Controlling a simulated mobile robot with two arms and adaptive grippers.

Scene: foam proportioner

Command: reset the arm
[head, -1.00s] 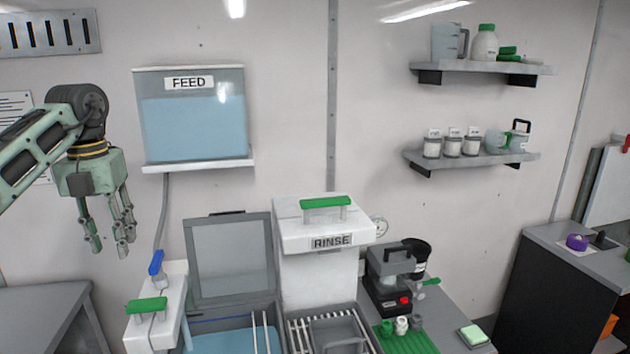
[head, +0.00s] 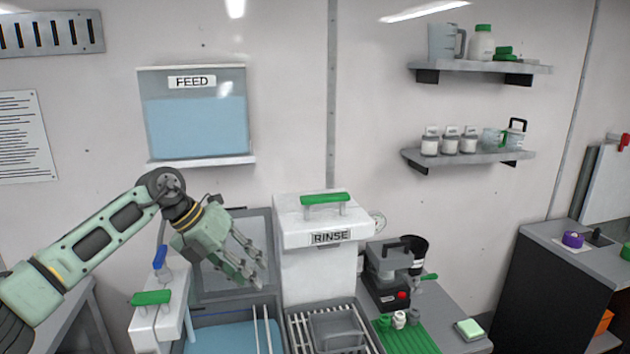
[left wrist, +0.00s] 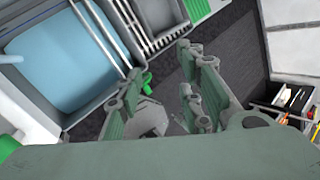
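My left arm reaches in from the left in the head view, and its pale green left gripper (head: 252,262) hangs in front of the grey framed panel, above the basin of blue liquid (head: 215,340). The fingers point down and to the right. In the left wrist view the gripper's fingers (left wrist: 165,98) stand apart with nothing between them, and the same basin lies to the upper left. My right gripper is not in the head view.
The white RINSE box (head: 320,265) with a green handle stands just right of the left gripper. A white unit with a green handle (head: 151,298) and a blue lever (head: 159,258) is below the arm. The FEED tank (head: 196,130) hangs on the wall above.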

